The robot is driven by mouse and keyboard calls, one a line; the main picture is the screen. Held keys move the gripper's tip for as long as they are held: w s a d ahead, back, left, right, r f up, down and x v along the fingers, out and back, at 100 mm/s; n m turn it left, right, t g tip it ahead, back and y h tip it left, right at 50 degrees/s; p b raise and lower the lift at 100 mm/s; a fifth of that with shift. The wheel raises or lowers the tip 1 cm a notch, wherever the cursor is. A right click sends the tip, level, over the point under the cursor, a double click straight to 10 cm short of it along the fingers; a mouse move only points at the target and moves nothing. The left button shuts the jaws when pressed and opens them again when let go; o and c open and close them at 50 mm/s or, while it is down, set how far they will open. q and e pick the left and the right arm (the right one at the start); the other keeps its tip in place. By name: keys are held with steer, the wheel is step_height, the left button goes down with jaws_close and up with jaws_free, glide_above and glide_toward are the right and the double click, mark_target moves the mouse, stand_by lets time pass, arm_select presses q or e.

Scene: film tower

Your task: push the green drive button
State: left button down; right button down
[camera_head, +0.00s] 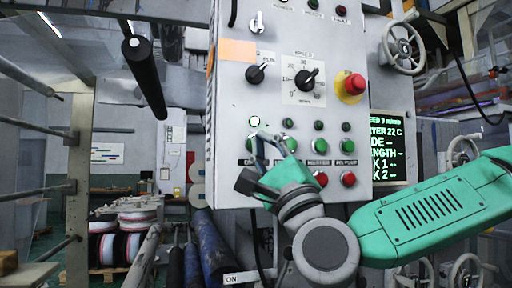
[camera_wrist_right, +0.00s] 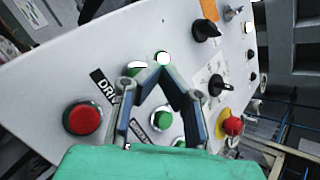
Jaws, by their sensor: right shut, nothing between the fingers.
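The green drive button (camera_wrist_right: 136,70) shows in the right wrist view beside the left fingertip, partly hidden by the finger, with a bright white patch at its top. A DRIVE label (camera_wrist_right: 104,85), partly covered, lies between it and a red button (camera_wrist_right: 83,118). In the head view the green drive button (camera_head: 249,146) is at the left of the green row, partly behind my right gripper (camera_head: 262,137). This gripper is shut and empty, its fingertips together close to the panel at this button; I cannot tell whether they touch it. My left gripper is not in view.
The grey control panel (camera_head: 231,98) carries a lit lamp (camera_head: 254,121) above the drive button, another green button (camera_wrist_right: 161,118), black knobs (camera_head: 307,79) and a red emergency knob (camera_head: 353,84) on yellow. A green-text screen (camera_head: 391,148) stands to the right.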

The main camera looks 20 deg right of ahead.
steer(key=shift+s, duration=0.15)
steer(key=shift+s+b, duration=0.85)
steer(key=shift+s, duration=1.55)
